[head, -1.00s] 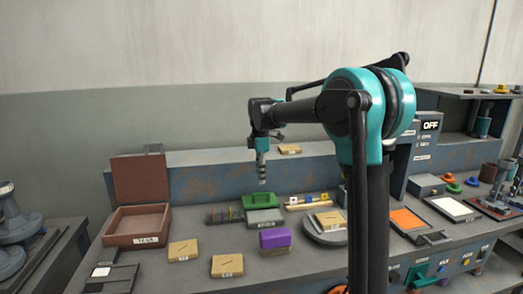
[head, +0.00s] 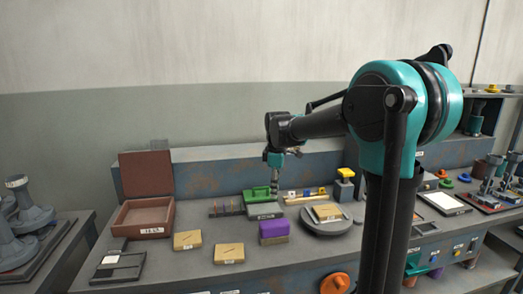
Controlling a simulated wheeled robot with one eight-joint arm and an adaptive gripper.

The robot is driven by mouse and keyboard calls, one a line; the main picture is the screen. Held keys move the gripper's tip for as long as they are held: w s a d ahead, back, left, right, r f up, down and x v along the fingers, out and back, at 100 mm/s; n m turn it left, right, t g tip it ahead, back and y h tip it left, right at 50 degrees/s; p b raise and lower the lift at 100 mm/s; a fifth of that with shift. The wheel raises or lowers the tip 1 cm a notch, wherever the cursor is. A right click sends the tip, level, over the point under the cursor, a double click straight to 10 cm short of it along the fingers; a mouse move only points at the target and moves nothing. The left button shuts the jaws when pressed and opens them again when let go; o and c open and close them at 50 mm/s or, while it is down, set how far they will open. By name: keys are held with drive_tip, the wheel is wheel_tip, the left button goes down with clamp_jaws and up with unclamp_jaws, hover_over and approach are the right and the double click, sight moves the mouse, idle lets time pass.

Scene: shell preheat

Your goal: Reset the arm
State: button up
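My arm rises at the right of the head view and reaches left over the workbench (head: 150,275). My gripper (head: 275,188) hangs pointing down at its end, in front of the back ledge and above the green and grey boxes. It is small and seen from behind the arm, so I cannot tell whether its fingers are open or shut. I see nothing clearly held in it.
An open brown box (head: 143,218) stands at the left. Two tan blocks (head: 187,240) (head: 229,252), a purple block (head: 273,230), a green case (head: 256,196) and a round grey plate (head: 325,226) lie on the bench. A yellow-topped object (head: 345,174) stands behind the plate.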

drive_tip(key=s+d+f+m+t, duration=0.1)
drive_tip(key=s+d+f+m, duration=0.3)
drive_tip(key=s, duration=0.4)
drive_tip(key=s+d+f+m+t, duration=0.1)
drive_tip(key=s+d+f+m, duration=0.4)
drive_tip(key=s+f+m, duration=0.1)
drive_tip(key=s+d+f+m+t, duration=0.1)
drive_tip(key=s+d+f+m, duration=0.4)
drive_tip(key=s, duration=0.5)
drive_tip(key=shift+s+d+f+m, duration=0.15)
drive_tip(key=shift+s+f+m, duration=0.35)
drive_tip(key=shift+f, duration=0.45)
